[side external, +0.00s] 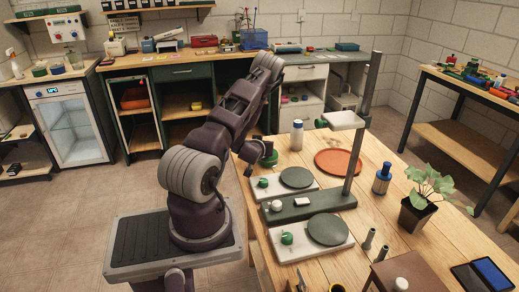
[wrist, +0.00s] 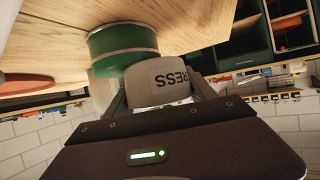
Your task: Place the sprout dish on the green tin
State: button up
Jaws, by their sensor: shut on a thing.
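In the wrist view, which shows the room upside down, my gripper (wrist: 158,95) is shut on the sprout dish (wrist: 170,82), a pale beige dish with a label reading "RESS". The green tin (wrist: 123,42) stands on the wooden table just beyond the dish. The two overlap in this view, and I cannot tell whether they touch. In the side view the green tin (side external: 269,159) is near the table's left edge, beside my arm. The gripper and dish are mostly hidden behind my arm there.
White-based scales (side external: 270,193) and a tall post stand (side external: 357,160) are close by. A blue bottle (side external: 382,180) and potted plant (side external: 416,217) stand farther right.

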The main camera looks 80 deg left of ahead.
aim_at(266, 159)
notch_tip(266, 159, up, 9)
jog(key=shift+f, duration=0.2)
jog(key=w+f, duration=0.1)
jog(key=f, duration=0.1)
jog(key=w+f, duration=0.1)
jog(key=f, duration=0.2)
jog(key=w+f, duration=0.1)
jog(key=f, duration=0.1)
jog(key=shift+w+d+f, duration=0.1)
jog(key=shift+d+f, duration=0.1)
jog(key=shift+f, duration=0.5)
jog(key=shift+f, duration=0.15)
jog(key=o, duration=1.6)
jog(key=v, duration=0.7)
jog(key=shift+d+r, duration=0.2)
jog(key=shift+r, duration=0.05)
